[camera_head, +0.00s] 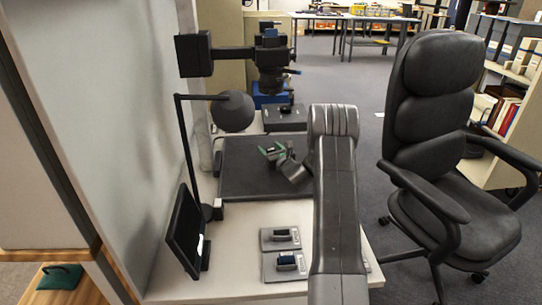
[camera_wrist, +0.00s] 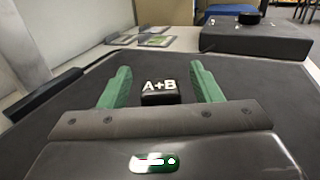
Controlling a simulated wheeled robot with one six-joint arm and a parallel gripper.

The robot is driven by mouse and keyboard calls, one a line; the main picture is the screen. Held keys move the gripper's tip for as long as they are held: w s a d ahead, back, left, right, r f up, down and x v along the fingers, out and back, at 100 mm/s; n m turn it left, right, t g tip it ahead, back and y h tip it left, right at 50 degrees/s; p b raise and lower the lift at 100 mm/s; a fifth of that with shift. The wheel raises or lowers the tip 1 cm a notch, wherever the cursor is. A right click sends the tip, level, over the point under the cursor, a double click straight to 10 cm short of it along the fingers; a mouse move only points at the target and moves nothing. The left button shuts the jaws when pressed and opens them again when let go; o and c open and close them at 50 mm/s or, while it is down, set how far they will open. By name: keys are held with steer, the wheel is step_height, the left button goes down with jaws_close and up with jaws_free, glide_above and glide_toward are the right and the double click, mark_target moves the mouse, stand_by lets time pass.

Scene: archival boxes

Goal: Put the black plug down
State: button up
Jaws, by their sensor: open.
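A small black block marked "A+B" in white, which looks like the black plug (camera_wrist: 160,99), shows in the wrist view between my two green fingers. My gripper (camera_wrist: 161,88) is open, with a visible gap between the block and each finger. The block appears to be on or just above the dark mat (camera_wrist: 75,102); I cannot tell whether it touches. In the head view my gripper (camera_head: 272,152) is over the same dark mat (camera_head: 245,178) on the pale desk, and the block cannot be made out there.
A dark box (camera_head: 285,117) with a black knob stands behind the mat. A desk lamp (camera_head: 234,111) and a monitor (camera_head: 186,232) stand on the left. Two grey plates with dark blocks (camera_head: 281,238) lie at the front. An office chair (camera_head: 440,130) stands right of the desk.

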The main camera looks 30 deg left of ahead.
steer(key=c, duration=1.1)
